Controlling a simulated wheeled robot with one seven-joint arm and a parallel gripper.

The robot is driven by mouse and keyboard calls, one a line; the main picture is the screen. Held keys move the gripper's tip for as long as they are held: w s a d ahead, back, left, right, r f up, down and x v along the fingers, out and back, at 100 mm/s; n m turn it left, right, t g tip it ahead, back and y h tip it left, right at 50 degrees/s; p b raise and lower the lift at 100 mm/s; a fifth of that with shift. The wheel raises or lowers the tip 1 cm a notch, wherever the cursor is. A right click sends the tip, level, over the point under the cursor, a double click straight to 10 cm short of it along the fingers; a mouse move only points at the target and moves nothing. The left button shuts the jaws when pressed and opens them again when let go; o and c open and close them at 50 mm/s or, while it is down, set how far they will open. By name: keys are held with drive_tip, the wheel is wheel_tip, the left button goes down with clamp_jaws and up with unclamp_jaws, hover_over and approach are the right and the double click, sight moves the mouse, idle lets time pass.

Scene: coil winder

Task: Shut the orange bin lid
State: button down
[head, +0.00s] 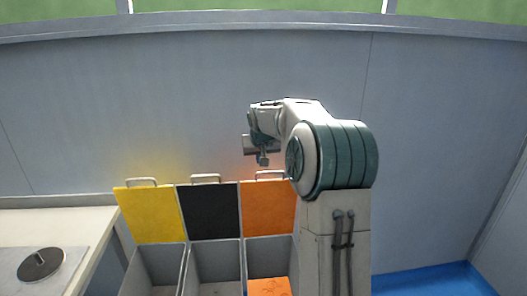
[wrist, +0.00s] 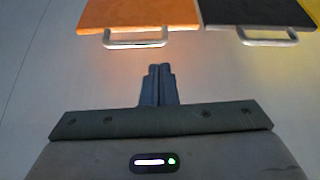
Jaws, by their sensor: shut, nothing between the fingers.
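The orange bin lid (head: 268,208) stands open and upright behind its grey bin, on the right of three lids in the head view. A metal handle (head: 271,174) sits on its top edge. The lid also shows at the top of the wrist view (wrist: 140,14), with its handle (wrist: 135,38) facing my gripper. My gripper (head: 263,160) is above the orange lid's top edge, near the wall. In the wrist view my gripper (wrist: 160,69) has its fingers together, empty, apart from the handle and slightly right of it. My arm hides the right edge of the lid and bin.
A black lid (head: 210,211) and a yellow lid (head: 150,214) also stand open to the left. An orange item (head: 268,287) lies in the right bin. A counter (head: 60,222) with a dark round disc (head: 41,264) is at left. A grey wall (head: 180,100) rises behind.

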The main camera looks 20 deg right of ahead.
drive_tip(key=w+d+r+p, duration=0.1)
drive_tip(key=w+d+r, duration=0.1)
drive_tip(key=w+d, duration=0.2)
drive_tip(key=p+x, duration=0.2)
drive_tip(key=x, duration=0.8)
drive_tip(key=shift+m+t, duration=0.3)
drive_tip(key=shift+s+a+f+p, duration=0.1)
drive_tip(key=shift+s+a+f, duration=0.1)
drive_tip(key=shift+s, duration=0.4)
drive_tip(key=shift+s+a+f+p, duration=0.1)
drive_tip(key=shift+s+a, duration=0.1)
drive_tip(key=shift+s, duration=0.45)
drive_tip(key=shift+s+a+f+p, duration=0.1)
drive_tip(key=shift+s+a, duration=0.1)
drive_tip(key=shift+s, duration=0.4)
